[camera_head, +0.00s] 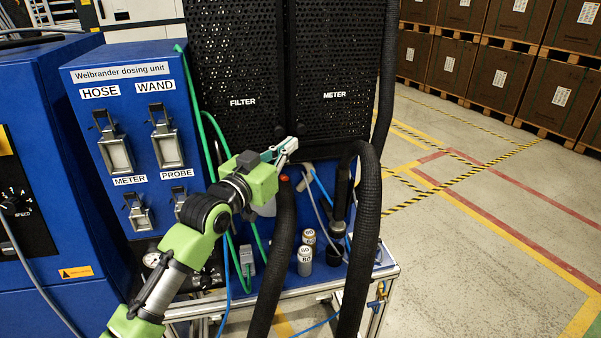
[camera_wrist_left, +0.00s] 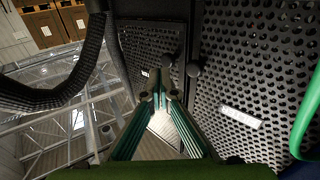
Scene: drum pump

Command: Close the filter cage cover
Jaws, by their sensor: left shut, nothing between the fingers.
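The filter cage cover (camera_head: 235,60) is a black perforated panel labelled FILTER, left of the similar METER cover (camera_head: 335,70) in the head view. It stands nearly in line with the METER cover; I cannot tell whether a small gap is left. In the left wrist view the filter cover (camera_wrist_left: 262,65) fills the right side, and the METER cover (camera_wrist_left: 150,45) is behind the fingers. A dark knob (camera_head: 280,131) sits at the filter cover's lower right corner. My left gripper (camera_head: 291,146) is shut and empty just below the knobs; contact cannot be told. My right gripper is out of view.
Thick black hoses (camera_head: 367,220) rise close to the right of my left arm. Green hoses (camera_head: 205,125) run left of the filter cover. The blue dosing unit (camera_head: 85,185) stands at left. Small bottles (camera_head: 305,262) stand below the gripper. Open floor (camera_head: 480,240) lies at right.

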